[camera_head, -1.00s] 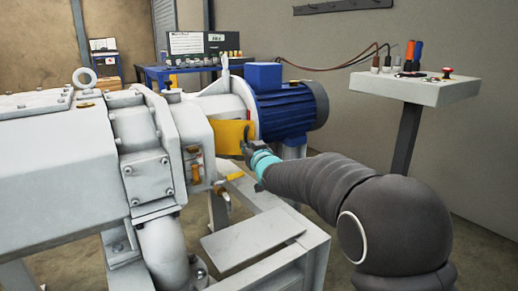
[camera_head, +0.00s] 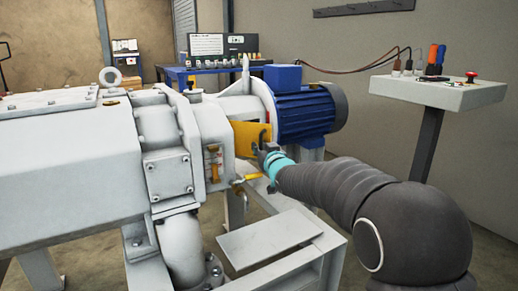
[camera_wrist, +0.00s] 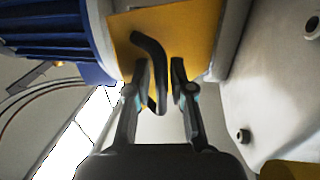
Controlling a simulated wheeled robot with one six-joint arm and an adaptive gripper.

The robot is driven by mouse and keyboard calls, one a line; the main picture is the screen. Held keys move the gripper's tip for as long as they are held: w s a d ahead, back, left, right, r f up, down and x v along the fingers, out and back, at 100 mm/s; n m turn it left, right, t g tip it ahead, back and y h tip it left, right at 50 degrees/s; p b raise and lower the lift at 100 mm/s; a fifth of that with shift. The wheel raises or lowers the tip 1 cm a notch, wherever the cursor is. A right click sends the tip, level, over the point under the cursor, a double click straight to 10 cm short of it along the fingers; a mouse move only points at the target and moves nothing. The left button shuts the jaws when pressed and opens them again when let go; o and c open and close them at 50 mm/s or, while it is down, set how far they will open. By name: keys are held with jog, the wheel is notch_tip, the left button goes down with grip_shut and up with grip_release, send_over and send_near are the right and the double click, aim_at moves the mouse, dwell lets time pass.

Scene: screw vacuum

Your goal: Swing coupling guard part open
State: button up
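The coupling guard part is a yellow plate (camera_head: 246,141) between the pale pump housing and the blue motor. In the wrist view the yellow plate (camera_wrist: 198,42) fills the top middle and carries a bent black handle (camera_wrist: 155,62). My gripper (camera_head: 263,150) is at the plate's lower right in the head view. In the wrist view my gripper (camera_wrist: 160,74) is open, with one finger on each side of the handle's lower part. A gap shows beside the right finger; whether the left finger touches the handle I cannot tell.
The blue motor (camera_head: 305,113) stands right of the guard, and the pump housing (camera_head: 70,165) left. A yellow lever (camera_head: 247,178) and a grey plate on the frame (camera_head: 270,235) lie below. A control stand (camera_head: 438,93) is at the right.

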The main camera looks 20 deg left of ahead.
jog(key=v, duration=1.2)
jog(key=shift+d+f, duration=0.1)
jog(key=shift+f, duration=0.05)
